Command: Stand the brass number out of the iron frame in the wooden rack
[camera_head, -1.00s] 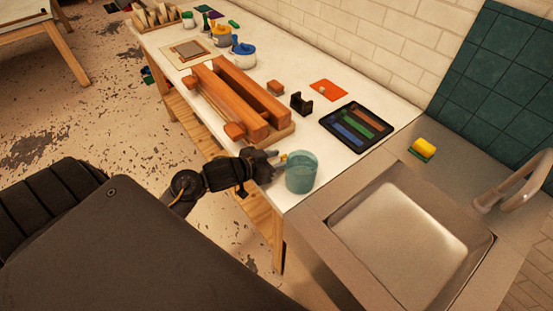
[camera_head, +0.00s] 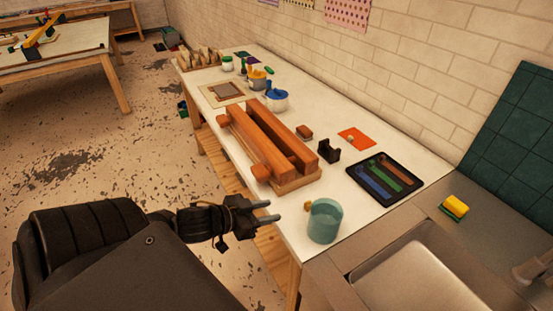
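My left gripper (camera_head: 273,210) is open and empty, at the bench's front edge, left of a teal cup (camera_head: 324,222). A small brass-coloured piece (camera_head: 308,205) lies beside the cup, apart from the fingertips; I cannot tell its shape. A wooden rack (camera_head: 199,62) with several pale upright pieces stands at the far end of the bench. In front of it lies a flat brown panel in a dark-edged frame (camera_head: 225,91) on a pale board; it may be the iron frame. No number can be made out. My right gripper is not in view.
A large wooden press (camera_head: 268,142) stands mid-bench. Blue-lidded (camera_head: 276,100) and yellow-lidded (camera_head: 257,79) pots stand behind it. A tape dispenser (camera_head: 329,152), an orange card (camera_head: 355,138) and a black tray (camera_head: 385,178) lie to the right. A sink (camera_head: 420,285) is at the lower right.

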